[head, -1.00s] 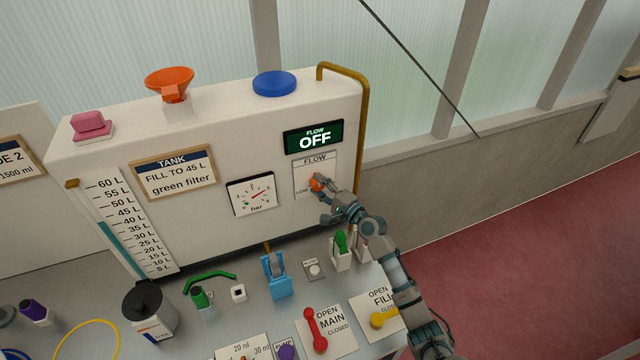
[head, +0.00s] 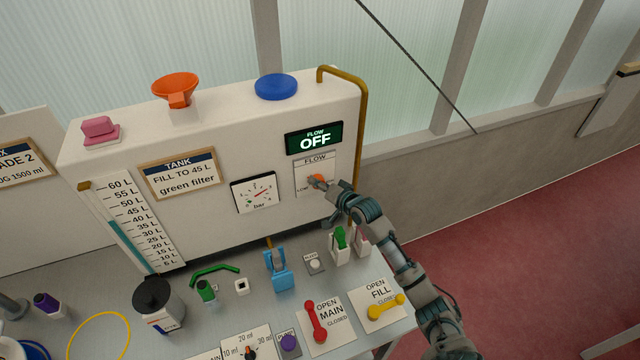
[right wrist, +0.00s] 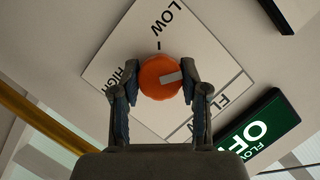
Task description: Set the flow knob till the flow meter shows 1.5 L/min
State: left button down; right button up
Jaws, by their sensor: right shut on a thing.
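The orange flow knob (head: 320,177) is on the white FLOW plate (head: 328,163) of the tank panel. My right gripper (head: 317,181) is at it, partly covering it. In the right wrist view the two fingers (right wrist: 158,78) are shut on the knob's sides (right wrist: 157,88). Its pale mark (right wrist: 171,77) points to the right there, away from the LOW and HIGH labels. The flow meter (head: 314,138), a dark green display above the plate, reads OFF. It shows partly in the right wrist view (right wrist: 262,125). My left gripper is not in view.
A bar gauge (head: 254,192) sits left of the plate, and a brass pipe (head: 361,130) runs at the panel's right edge. Below are a green-handled item (head: 341,238), a blue one (head: 278,270), a red MAIN lever (head: 316,322) and a yellow FILL lever (head: 386,306).

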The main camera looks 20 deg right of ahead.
jog(key=n, duration=0.1)
jog(key=n+g+h, duration=0.1)
jog(key=shift+a+f+n, duration=0.1)
jog(key=shift+f+n, duration=0.2)
jog(key=shift+f, duration=0.1)
jog(key=shift+s+f+n+h, duration=0.1)
jog(key=shift+n+h, duration=1.1)
jog(key=shift+n, duration=0.2)
jog(key=o, duration=1)
jog(key=shift+o, duration=0.7)
jog(key=shift+r, duration=0.25)
jog(key=v, duration=1.1)
jog(key=shift+s, duration=0.2)
